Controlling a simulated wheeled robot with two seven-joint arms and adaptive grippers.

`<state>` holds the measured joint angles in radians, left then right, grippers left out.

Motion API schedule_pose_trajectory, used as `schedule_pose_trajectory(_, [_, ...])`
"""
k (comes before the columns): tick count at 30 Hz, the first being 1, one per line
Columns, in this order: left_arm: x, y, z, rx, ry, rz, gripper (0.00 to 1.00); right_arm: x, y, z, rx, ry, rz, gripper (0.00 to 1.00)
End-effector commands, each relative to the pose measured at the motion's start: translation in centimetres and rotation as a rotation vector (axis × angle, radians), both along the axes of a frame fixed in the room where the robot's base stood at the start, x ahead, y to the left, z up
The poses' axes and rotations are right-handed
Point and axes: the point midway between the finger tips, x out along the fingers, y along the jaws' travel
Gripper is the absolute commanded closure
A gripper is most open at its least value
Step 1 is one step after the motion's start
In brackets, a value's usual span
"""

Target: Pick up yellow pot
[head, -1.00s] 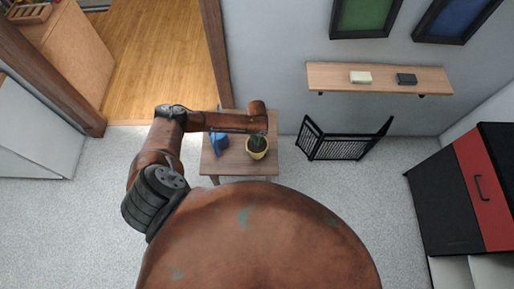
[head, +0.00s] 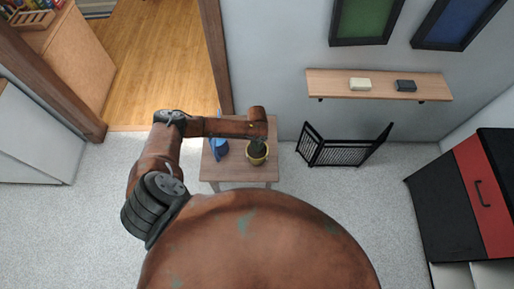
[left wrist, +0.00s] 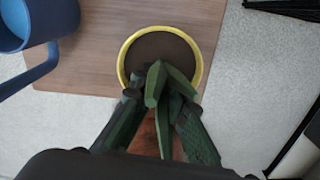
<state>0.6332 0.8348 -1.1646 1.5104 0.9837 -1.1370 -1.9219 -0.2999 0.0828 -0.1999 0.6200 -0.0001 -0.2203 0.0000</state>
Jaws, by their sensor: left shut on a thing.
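The yellow pot (head: 257,159) stands on a small wooden table (head: 233,174) in the head view, with dark green leaves above it. In the left wrist view, the round yellow rim (left wrist: 121,62) surrounds dark soil, and thick green leaves rise toward the camera. My left gripper (left wrist: 160,90) is over the near side of the pot, shut on the potted plant. Its fingertips are hard to tell from the leaves, so the exact contact is unclear. In the head view, my left arm reaches over the table and hides the fingers. My right gripper does not show.
A blue can-like vessel (head: 218,147) with a handle stands left of the pot, also at upper left in the left wrist view (left wrist: 30,30). A black folding gate (head: 345,150) stands right of the table. A wall shelf (head: 380,86) hangs above.

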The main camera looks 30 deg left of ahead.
Motion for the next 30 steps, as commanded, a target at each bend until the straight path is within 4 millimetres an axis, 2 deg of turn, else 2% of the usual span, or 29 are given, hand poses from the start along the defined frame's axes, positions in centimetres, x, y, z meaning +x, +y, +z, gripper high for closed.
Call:
schedule_pose_trajectory(6, [0.3,0.0,2.4,0.0,-0.005,0.0,1.0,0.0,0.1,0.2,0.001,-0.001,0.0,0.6])
schedule_pose_trajectory(14, [-1.8,-1.2,5.3,-0.001,-0.006,-0.003,1.0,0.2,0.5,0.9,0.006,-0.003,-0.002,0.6])
schedule_pose_trajectory(21, [-4.7,-3.0,8.8,-0.002,-0.004,-0.004,1.0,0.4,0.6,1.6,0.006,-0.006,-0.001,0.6])
schedule_pose_trajectory(30, [-9.4,-5.9,11.1,-0.002,-0.004,-0.003,1.0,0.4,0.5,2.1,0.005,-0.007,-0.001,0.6])
